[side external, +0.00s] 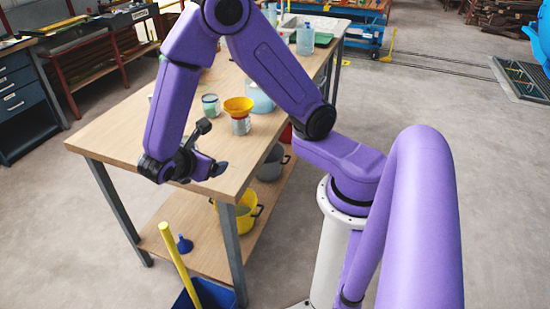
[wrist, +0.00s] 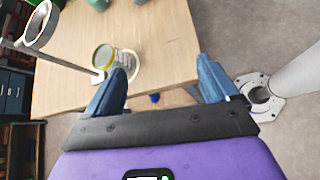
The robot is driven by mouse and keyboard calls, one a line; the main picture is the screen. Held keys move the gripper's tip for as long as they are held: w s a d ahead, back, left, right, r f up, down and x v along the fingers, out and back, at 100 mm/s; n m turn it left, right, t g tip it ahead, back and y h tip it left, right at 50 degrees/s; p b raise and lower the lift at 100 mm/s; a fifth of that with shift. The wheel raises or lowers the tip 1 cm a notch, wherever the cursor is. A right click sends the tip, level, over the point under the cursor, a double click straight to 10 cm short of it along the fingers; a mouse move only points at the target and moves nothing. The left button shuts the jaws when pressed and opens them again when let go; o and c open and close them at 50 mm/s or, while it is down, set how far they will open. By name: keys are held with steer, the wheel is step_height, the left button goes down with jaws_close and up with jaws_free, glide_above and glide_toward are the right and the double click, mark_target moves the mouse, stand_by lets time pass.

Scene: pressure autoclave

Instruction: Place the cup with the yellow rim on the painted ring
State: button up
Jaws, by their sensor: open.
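The cup with the yellow rim (wrist: 103,57) stands upright on the table in the wrist view, just beyond my left finger, which hides part of its near side. In the side external view, my gripper (side external: 212,148) is near the table's front corner, apart from the cup.
A blue-rimmed cup (side external: 210,104) stands left of the yellow-rimmed one. A metal ring on a stand (wrist: 40,25) rises at the wrist view's left. Bottles (side external: 305,40) stand farther back. The wooden table (side external: 125,130) is bare at its front left; a yellow bucket (side external: 246,212) sits below.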

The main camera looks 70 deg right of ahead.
steer(key=s+r+m+y, duration=0.1)
steer(key=s+r+y, duration=0.1)
steer(key=s, duration=0.4)
steer(key=s+a+r+m+g+y, duration=0.1)
steer(key=s+r+y, duration=0.1)
steer(key=s+y, duration=0.3)
steer(key=s+r+m+y, duration=0.1)
steer(key=s+r+y, duration=0.1)
steer(key=s+y, duration=0.2)
steer(key=s, duration=0.3)
steer(key=shift+s+a+r+m, duration=0.2)
steer(key=shift+a+r+m, duration=0.1)
